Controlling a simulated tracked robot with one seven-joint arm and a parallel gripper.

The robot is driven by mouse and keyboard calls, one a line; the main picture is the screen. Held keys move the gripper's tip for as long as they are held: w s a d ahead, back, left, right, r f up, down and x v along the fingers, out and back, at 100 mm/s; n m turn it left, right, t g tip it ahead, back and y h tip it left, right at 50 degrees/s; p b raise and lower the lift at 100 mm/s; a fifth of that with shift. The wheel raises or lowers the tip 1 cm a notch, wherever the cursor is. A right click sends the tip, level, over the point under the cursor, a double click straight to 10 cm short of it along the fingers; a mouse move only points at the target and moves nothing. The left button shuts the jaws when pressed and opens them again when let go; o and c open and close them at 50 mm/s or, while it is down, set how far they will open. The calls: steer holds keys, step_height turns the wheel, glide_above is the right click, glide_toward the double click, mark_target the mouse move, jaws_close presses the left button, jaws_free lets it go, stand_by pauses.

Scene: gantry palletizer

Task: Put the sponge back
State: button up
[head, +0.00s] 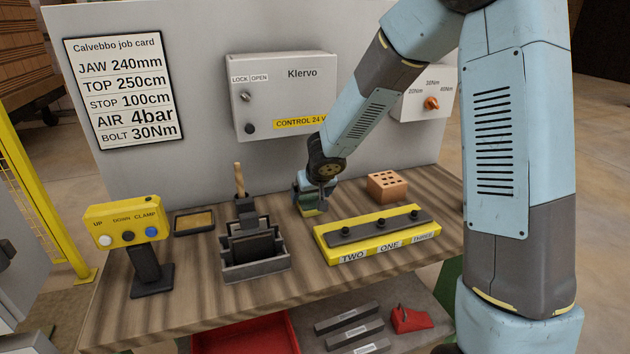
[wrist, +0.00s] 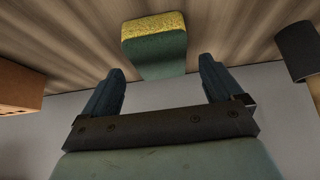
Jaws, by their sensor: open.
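The sponge (wrist: 154,42), yellow on one face and green on the other, is on the wooden bench in the wrist view. It lies just beyond the fingertips and between their lines. My gripper (wrist: 161,72) is open with nothing between its fingers. In the head view my gripper (head: 313,192) is low over the back middle of the bench, and the sponge (head: 312,212) shows partly below it, mostly hidden. A shallow dark tray (head: 177,233) with a tan inside lies on the bench to the left.
A yellow button pendant (head: 127,222) is at the left. The panel wall (head: 200,60) rises behind.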

steer(key=v, duration=0.9)
steer(key=shift+r, duration=0.25)
steer(key=shift+s, duration=0.1)
steer(key=s+d+r+m+h, duration=0.2)
steer(key=s+d+r+h, duration=0.2)
steer(key=s+d+r, duration=0.9)
steer(key=s+d+r+y, duration=0.1)
steer(key=s+d, duration=0.2)
steer(key=s, duration=0.4)
steer(key=s+d+r+m+y, duration=0.1)
steer(key=s+d, duration=0.2)
steer(key=s, duration=0.4)
steer(key=shift+s+g, duration=0.35)
steer(key=shift+g, duration=0.05)
